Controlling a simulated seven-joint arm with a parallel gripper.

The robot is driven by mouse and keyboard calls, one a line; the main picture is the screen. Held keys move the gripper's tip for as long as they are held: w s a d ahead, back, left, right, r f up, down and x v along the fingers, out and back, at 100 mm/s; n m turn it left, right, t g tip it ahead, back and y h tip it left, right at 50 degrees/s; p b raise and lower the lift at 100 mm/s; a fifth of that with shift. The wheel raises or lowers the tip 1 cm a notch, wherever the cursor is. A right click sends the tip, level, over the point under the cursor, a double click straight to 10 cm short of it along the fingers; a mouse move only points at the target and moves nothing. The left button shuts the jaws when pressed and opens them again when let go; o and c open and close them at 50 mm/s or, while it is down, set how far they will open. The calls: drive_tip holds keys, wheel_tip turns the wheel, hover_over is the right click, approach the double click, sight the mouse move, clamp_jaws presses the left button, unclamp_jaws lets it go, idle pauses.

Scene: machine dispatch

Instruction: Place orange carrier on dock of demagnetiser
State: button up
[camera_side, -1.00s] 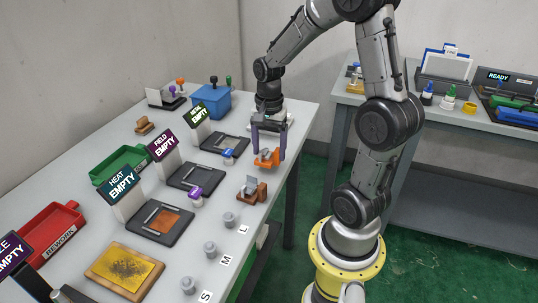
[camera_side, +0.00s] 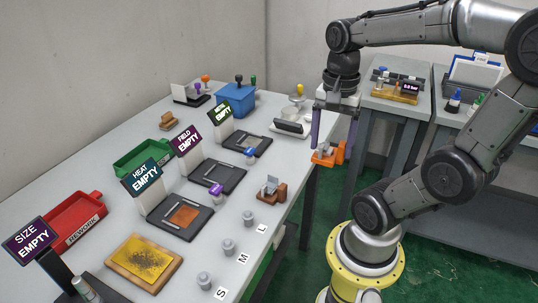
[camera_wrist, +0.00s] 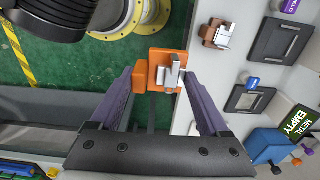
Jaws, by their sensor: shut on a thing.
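The orange carrier (camera_side: 326,157) hangs in my gripper (camera_side: 332,148), with a grey metal part on it. In the side view it appears beyond the table's right edge, over the floor. The wrist view shows the carrier (camera_wrist: 157,72) between the two purple fingers of my gripper (camera_wrist: 160,82), which are shut on it. No sign reads demagnetiser. The FIELD sign (camera_side: 187,141) reads EMPTY and stands behind a dark dock plate (camera_side: 219,174) with a purple button (camera_side: 216,189). This dock is bare and lies left of my gripper.
The HEAT dock (camera_side: 186,217) and METAL dock (camera_side: 245,148) flank the FIELD dock. A brown carrier with a grey part (camera_side: 271,190) sits near the table's front edge. Several grey pegs line that edge. A white scale-like device (camera_side: 290,127) stands at the back right.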

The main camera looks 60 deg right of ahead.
drive_tip(key=shift+w+d+r+m, duration=0.1)
drive_tip(key=shift+w+r+m, duration=0.1)
drive_tip(key=shift+m, duration=0.3)
drive_tip(key=w+a+n, duration=0.1)
drive_tip(key=w+a, duration=0.2)
drive_tip(key=w, duration=0.3)
drive_tip(key=w+a, duration=0.3)
drive_tip(key=w, duration=0.4)
drive_tip(key=w+f, duration=0.2)
drive_tip(key=w, duration=0.2)
drive_tip(key=w+d+f, duration=0.1)
drive_tip(key=w+f, duration=0.2)
drive_tip(key=w, duration=0.1)
drive_tip(key=w+f, duration=0.3)
drive_tip(key=w, duration=0.1)
drive_tip(key=shift+w+d+f, duration=0.15)
drive_tip(key=shift+w+d, duration=0.15)
drive_tip(key=shift+d, duration=0.1)
drive_tip(key=shift+w+f, duration=0.15)
drive_tip(key=shift+f, duration=0.8)
drive_tip(key=shift+w+f, duration=0.1)
drive_tip(key=shift+f, duration=0.8)
drive_tip(key=shift+f, duration=0.1)
drive_tip(key=o, duration=1.3)
drive_tip(key=shift+o, duration=0.2)
